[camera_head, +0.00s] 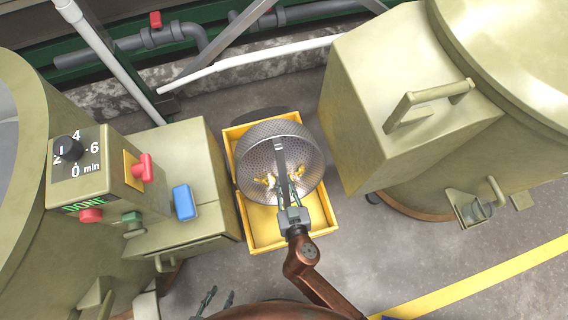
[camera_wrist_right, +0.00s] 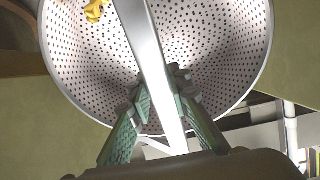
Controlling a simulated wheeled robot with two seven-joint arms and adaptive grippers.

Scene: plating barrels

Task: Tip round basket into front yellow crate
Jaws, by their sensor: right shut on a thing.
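The round basket (camera_head: 262,142) is a perforated metal bowl. It is above the yellow crate (camera_head: 257,238) and hides much of its inside. Several small yellow pieces (camera_head: 268,181) lie in the basket towards its near side; one piece (camera_wrist_right: 95,10) shows in the right wrist view. My right gripper (camera_head: 291,208) is shut on the basket's flat metal handle (camera_wrist_right: 154,60); the fingers (camera_wrist_right: 163,108) sit on both sides of the bar. The basket's inside faces the head camera; its exact tilt is hard to tell. My left gripper (camera_head: 216,300) is at the bottom edge, empty, with fingers apart.
Another beige barrel machine (camera_head: 400,110) stands close on the right. Pipes (camera_head: 180,35) run behind. Grey floor is free in front, right of my arm.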

